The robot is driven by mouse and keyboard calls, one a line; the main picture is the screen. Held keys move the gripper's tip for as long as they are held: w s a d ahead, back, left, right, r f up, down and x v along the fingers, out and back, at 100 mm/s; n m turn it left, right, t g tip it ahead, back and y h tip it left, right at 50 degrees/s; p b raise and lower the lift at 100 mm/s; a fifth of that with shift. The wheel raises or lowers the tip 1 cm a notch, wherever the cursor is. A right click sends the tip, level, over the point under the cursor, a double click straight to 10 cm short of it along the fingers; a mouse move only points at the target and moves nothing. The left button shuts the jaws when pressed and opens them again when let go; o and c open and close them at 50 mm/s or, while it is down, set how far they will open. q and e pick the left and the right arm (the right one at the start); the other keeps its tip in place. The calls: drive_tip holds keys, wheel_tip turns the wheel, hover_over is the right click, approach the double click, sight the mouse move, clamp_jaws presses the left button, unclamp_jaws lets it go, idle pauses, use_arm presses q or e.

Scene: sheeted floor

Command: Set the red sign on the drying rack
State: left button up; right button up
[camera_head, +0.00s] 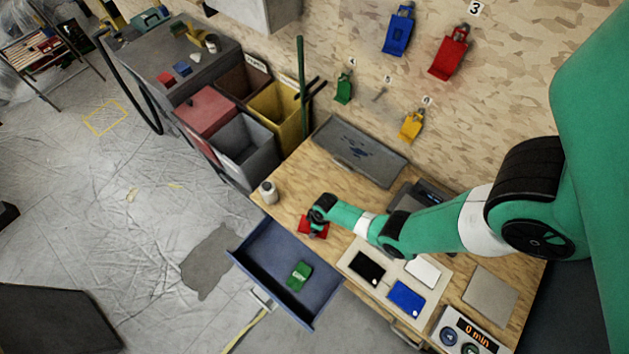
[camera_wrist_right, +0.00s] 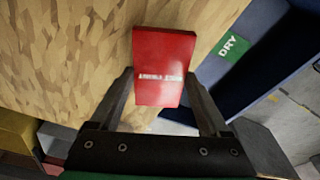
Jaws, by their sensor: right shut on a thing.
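The red sign (camera_head: 310,230) is at the front left of the wooden workbench, by the blue drawer. In the right wrist view the red sign (camera_wrist_right: 164,55) lies between the two dark fingers, with blurred white lettering on its face. My right gripper (camera_head: 318,216) is shut on it; whether the sign still touches the bench is unclear. A rack with shelves (camera_head: 48,48) stands on the floor at the far upper left, with small coloured things on it; it may be the drying rack. My left gripper is not in view.
The open blue drawer (camera_head: 262,282) holds a green sign (camera_head: 299,275), marked DRY in the right wrist view (camera_wrist_right: 234,46). A small bottle (camera_head: 268,192) and a grey tray (camera_head: 335,152) are on the bench. Coloured bins (camera_head: 213,105) stand beyond. Sheeted floor at left is mostly clear.

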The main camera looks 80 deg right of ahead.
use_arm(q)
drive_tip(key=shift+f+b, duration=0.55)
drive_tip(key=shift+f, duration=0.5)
use_arm(e)
drive_tip(key=shift+f, duration=1.05)
use_arm(q)
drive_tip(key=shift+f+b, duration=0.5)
drive_tip(key=shift+b, duration=0.05)
use_arm(e)
drive_tip(key=shift+f, duration=0.6)
drive_tip(key=o, duration=1.3)
use_arm(q)
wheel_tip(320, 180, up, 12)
drive_tip(key=p, duration=1.1)
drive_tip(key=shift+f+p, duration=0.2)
drive_tip(key=shift+p, duration=0.15)
use_arm(e)
drive_tip(key=r, duration=0.4)
drive_tip(key=s+r, duration=0.1)
drive_tip(key=r, duration=0.6)
drive_tip(key=shift+s+r, duration=0.3)
drive_tip(key=shift+s, duration=0.1)
drive_tip(key=shift+w+a, duration=0.1)
